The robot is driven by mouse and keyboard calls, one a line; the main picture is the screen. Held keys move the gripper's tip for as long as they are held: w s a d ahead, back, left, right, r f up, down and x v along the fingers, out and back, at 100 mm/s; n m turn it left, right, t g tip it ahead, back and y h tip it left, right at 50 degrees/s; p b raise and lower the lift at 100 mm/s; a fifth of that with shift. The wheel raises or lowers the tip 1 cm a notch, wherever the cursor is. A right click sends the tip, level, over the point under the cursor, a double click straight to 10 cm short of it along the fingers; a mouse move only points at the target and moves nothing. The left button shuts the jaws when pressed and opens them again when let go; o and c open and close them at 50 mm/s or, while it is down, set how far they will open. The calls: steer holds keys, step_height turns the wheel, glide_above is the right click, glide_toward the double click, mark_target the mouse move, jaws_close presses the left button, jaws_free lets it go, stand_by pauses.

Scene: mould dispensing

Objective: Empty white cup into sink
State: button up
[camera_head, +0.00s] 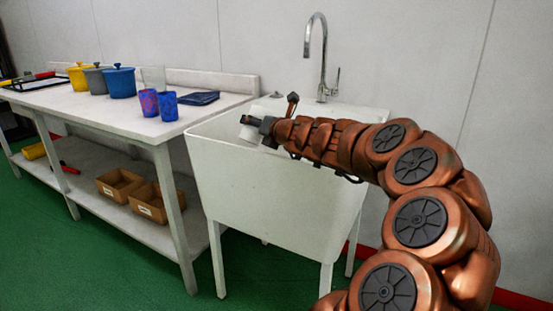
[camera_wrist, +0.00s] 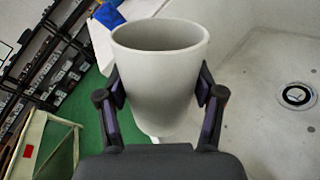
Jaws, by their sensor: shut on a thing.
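My gripper (camera_head: 263,125) is shut on a white cup (camera_wrist: 158,85), with one finger on each side of it in the wrist view. In the head view the cup (camera_head: 248,132) shows small at the end of my arm, over the left part of the sink, and it looks tilted. The cup's rim and grey inner wall show in the wrist view; its bottom inside is hidden, so I cannot tell what it holds. The white sink (camera_head: 275,195) stands under my arm. Its drain (camera_wrist: 297,96) is at the right in the wrist view.
A faucet (camera_head: 322,60) rises behind the sink. Left of the sink, a white table (camera_head: 120,116) bears yellow, grey and blue lidded pots, two patterned blue cups (camera_head: 167,106), a clear container and a dark blue cloth (camera_head: 199,98). Cardboard boxes (camera_head: 157,203) sit on its lower shelf.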

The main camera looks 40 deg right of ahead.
mark_target(246, 129)
steer(key=shift+a+r+n+b, duration=0.2)
steer(key=shift+a+r+n, duration=0.2)
steer(key=shift+r, duration=0.15)
steer(key=shift+a+r+n+b, duration=0.2)
steer(key=shift+a+r+n, duration=0.2)
steer(key=shift+r, duration=0.15)
steer(key=shift+f+n+h+b, duration=0.3)
steer(key=shift+f+b, duration=0.1)
steer(key=shift+b, duration=0.45)
steer(key=shift+a+f+n+t+b, duration=0.15)
steer(key=shift+a+n+t+b, duration=0.25)
steer(key=shift+b, duration=0.7)
steer(key=n+b, duration=0.1)
steer(key=a+r+n+b, duration=0.1)
steer(key=b, duration=0.1)
steer(key=shift+a+n+t+h, duration=0.3)
steer(key=shift+a+r+n+b, duration=0.2)
steer(key=shift+r+n+b, duration=0.2)
steer(key=shift+n+b, duration=0.1)
steer(key=shift+r, duration=0.1)
